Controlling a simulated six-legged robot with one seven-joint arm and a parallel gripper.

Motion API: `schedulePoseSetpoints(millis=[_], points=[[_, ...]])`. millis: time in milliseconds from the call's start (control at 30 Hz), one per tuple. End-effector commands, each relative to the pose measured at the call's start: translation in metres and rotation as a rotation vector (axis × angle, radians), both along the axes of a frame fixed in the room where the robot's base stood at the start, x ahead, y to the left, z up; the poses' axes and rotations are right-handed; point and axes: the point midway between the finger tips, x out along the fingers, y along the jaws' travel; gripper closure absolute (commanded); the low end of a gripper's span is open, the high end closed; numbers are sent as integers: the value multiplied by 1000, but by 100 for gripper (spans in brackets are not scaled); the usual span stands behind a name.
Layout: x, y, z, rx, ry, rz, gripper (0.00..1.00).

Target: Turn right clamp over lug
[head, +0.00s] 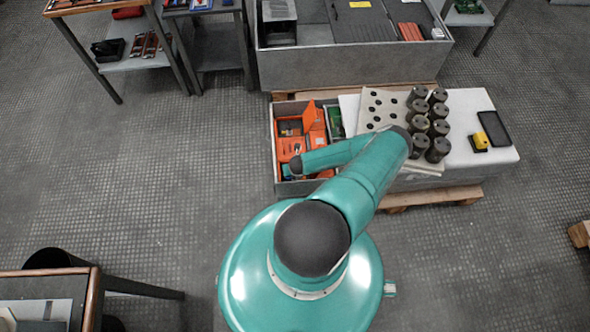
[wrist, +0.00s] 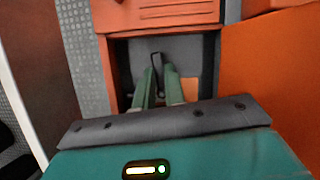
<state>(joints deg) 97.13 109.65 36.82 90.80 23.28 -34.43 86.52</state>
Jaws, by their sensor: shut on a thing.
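In the wrist view my gripper (wrist: 160,74) reaches into a dark recess in an orange housing (wrist: 160,15). Its two green fingers are close together, shut on a small dark bent piece (wrist: 156,56), which looks like the clamp. The fingers hide much of it, and I cannot tell whether it sits over a lug. The lug cannot be made out. In the head view the orange housing (head: 290,148) lies in a grey open crate, and my arm covers part of it.
The grey crate (head: 284,108) has raised walls close around the arm. To its right, several dark cylinders (head: 438,127) stand by a holed plate (head: 372,97) on a white surface, with a yellow-and-black item (head: 480,141) beyond. An orange panel (wrist: 265,75) rises right of the recess.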

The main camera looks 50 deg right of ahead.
Motion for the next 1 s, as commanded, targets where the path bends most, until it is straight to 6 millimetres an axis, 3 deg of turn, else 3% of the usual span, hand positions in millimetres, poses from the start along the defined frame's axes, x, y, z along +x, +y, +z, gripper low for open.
schedulePoseSetpoints(millis=[333,833,867,900,1000], points=[[2,1,0,0,-2,-141,100],[1,1,0,0,-1,-163,100],[1,1,0,0,-1,-163,86],[1,1,0,0,-1,-163,79],[1,1,0,-1,-1,-162,79]])
